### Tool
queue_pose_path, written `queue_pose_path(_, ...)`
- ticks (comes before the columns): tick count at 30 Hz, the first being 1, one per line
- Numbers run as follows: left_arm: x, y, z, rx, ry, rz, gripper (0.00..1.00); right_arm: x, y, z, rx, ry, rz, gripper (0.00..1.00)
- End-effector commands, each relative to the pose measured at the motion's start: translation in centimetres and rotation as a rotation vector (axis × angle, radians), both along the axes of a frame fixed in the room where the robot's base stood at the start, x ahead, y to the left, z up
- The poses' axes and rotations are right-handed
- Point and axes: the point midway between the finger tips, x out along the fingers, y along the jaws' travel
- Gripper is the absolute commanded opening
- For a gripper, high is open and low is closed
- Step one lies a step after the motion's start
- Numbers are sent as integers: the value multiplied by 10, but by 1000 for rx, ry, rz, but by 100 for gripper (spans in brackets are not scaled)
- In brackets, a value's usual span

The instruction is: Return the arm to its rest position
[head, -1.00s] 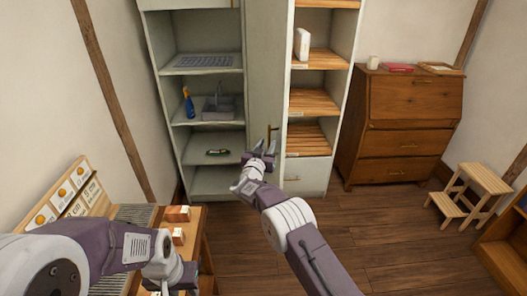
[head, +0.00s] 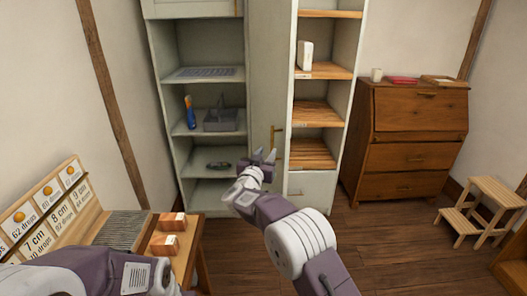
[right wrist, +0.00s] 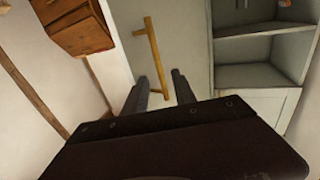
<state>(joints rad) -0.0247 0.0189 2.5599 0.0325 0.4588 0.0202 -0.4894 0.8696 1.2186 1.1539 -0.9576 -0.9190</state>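My right gripper (head: 264,156) is in front of the cabinet's closed-looking middle door panel (head: 265,60), close to the door handle (head: 275,142). Its two fingers are apart with nothing held between them. In the right wrist view the fingers of the right gripper (right wrist: 160,88) also stand apart, and the lower end of the wooden-toned handle (right wrist: 154,55) shows between them; whether they touch it I cannot tell.
The tall cabinet (head: 160,100) has open shelves with a spray bottle (head: 190,112) and a grey caddy (head: 221,120). A wooden table (head: 192,245) with small boxes (head: 165,246) stands at lower left. A bureau (head: 415,120) and step stool (head: 480,210) are right. The middle floor is clear.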

Motion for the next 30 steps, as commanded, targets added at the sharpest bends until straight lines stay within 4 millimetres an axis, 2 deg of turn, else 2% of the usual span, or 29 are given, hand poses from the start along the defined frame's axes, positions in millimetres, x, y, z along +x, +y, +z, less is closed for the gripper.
queue_pose_path(2,0,0,9,0,0,0,36,2,-19,23,10,-21,-28,32)
queue_pose_path(5,0,0,20,0,0,0,36,1,-53,71,33,-69,-77,32)
queue_pose_path(8,0,0,33,0,0,0,36,-11,-99,117,16,-93,-128,32)
queue_pose_path(10,0,0,49,0,0,0,36,-25,-132,152,-40,-76,-118,32)
queue_pose_path(12,0,0,61,0,0,0,36,-40,-149,162,-81,-9,-39,32)
queue_pose_path(13,0,0,66,0,0,0,36,-48,-152,159,-92,32,5,32)
queue_pose_path(14,0,0,70,0,0,0,36,-58,-154,152,-96,83,53,32)
queue_pose_path(17,0,0,83,0,0,0,36,-111,-148,95,-67,333,223,32)
queue_pose_path(18,0,0,85,0,0,0,36,-136,-144,66,-43,441,276,32)
queue_pose_path(20,0,0,87,0,0,0,36,-177,-137,24,-3,600,334,32)
queue_pose_path(21,0,0,88,0,0,0,36,-205,-134,-2,26,702,362,32)
queue_pose_path(23,0,0,88,0,0,0,36,-249,-129,-39,65,857,392,32)
queue_pose_path(24,0,0,87,0,0,0,36,-278,-126,-61,91,955,403,32)
queue_pose_path(27,0,0,86,0,0,0,36,-343,-124,-102,145,1179,406,32)
queue_pose_path(30,0,0,86,0,0,0,36,-392,-127,-124,193,1345,375,32)
